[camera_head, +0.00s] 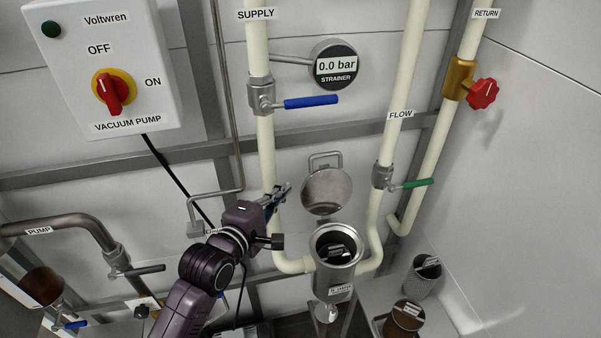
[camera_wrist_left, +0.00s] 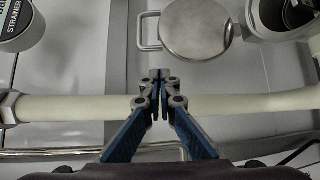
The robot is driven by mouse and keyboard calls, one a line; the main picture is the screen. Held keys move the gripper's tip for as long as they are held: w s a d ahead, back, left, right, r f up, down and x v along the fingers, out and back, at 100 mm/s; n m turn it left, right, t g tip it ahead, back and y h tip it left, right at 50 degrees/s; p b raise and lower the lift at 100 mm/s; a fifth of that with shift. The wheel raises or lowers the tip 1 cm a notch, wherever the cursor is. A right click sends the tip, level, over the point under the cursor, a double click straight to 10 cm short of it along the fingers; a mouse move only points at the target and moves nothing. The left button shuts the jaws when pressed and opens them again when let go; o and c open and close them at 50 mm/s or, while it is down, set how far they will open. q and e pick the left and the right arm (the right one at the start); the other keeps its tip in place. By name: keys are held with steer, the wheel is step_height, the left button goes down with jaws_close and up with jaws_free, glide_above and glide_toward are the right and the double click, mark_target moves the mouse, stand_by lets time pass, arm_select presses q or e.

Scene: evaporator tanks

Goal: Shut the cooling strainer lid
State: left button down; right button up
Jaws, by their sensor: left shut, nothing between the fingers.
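The cooling strainer (camera_head: 337,254) is a metal cylinder whose top is open, with a dark inside. Its round metal lid (camera_head: 327,192) stands raised behind the opening, with a handle loop (camera_head: 325,160) at its upper edge. In the left wrist view the lid (camera_wrist_left: 196,27) and its handle (camera_wrist_left: 149,30) show at the top, with the strainer's rim (camera_wrist_left: 262,16) to the right. My left gripper (camera_head: 286,190) is shut and empty, left of the lid and apart from it. It also shows in the left wrist view (camera_wrist_left: 159,78), in front of the supply pipe. My right gripper is not in view.
The supply pipe (camera_head: 266,150) with a blue-handled valve (camera_head: 310,102) runs close to my left gripper. The flow pipe (camera_head: 398,90) with a green handle (camera_head: 417,183) stands right of the lid. A strainer basket (camera_head: 424,275) and a brown container (camera_head: 404,320) stand at the lower right.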

arm_select(q)
steer(key=p+x, duration=0.2)
steer(key=x, duration=0.7)
steer(key=shift+w+d, duration=0.2)
steer(key=shift+w, duration=0.15)
steer(key=shift+s+f, duration=0.1)
